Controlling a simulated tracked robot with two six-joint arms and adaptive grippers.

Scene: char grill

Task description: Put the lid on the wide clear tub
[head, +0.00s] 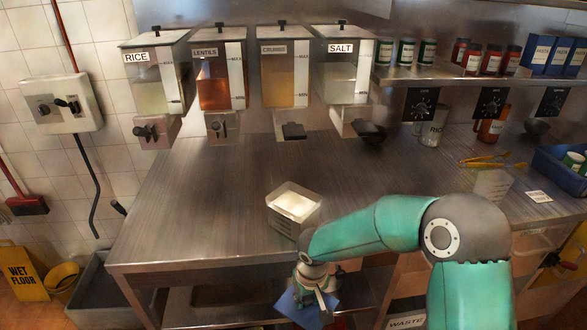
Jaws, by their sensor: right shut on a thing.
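A clear tub (283,222) with white contents stands on the steel counter near its front edge, and its top looks open. My right gripper (322,298) is in front of the counter edge, below and a little right of this tub. It is shut on a flat blue piece, which looks like the lid (296,308); the lid is tilted and partly hidden by the gripper. A second clear container (491,186) stands at the right of the counter. My left gripper is not in view.
Yellow tongs (492,160) and a blue crate (555,170) are at right. The counter's left half (190,205) is clear.

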